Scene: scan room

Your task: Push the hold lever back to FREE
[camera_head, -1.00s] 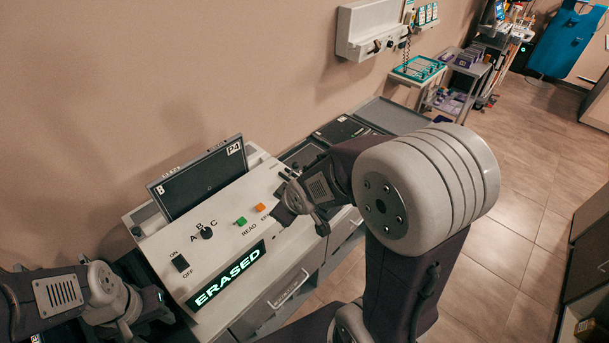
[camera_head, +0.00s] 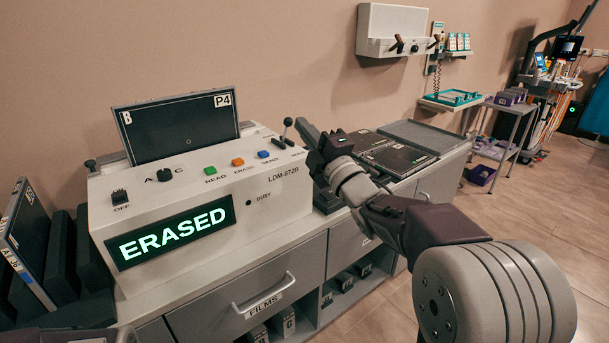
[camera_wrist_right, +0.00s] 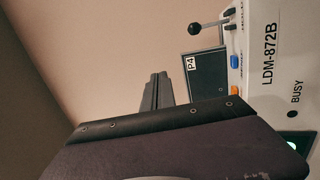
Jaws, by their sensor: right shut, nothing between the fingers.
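The hold lever (camera_head: 285,130) has a thin metal stem and a black ball knob. It stands at the right end of the console (camera_head: 205,215) marked LDM-872B, behind the SEND button. It also shows in the right wrist view (camera_wrist_right: 208,27) near the top. My right gripper (camera_head: 304,131) is shut and empty, just right of the lever in the head view. In the right wrist view its fingers (camera_wrist_right: 157,92) look apart from the knob.
The console's display (camera_head: 178,235) reads ERASED. A dark plate marked P4 (camera_head: 180,128) stands upright at its back. Green, orange and blue buttons line the top. Dark flat cassettes (camera_head: 398,158) lie right of my gripper. A wall holder (camera_head: 392,30) hangs behind.

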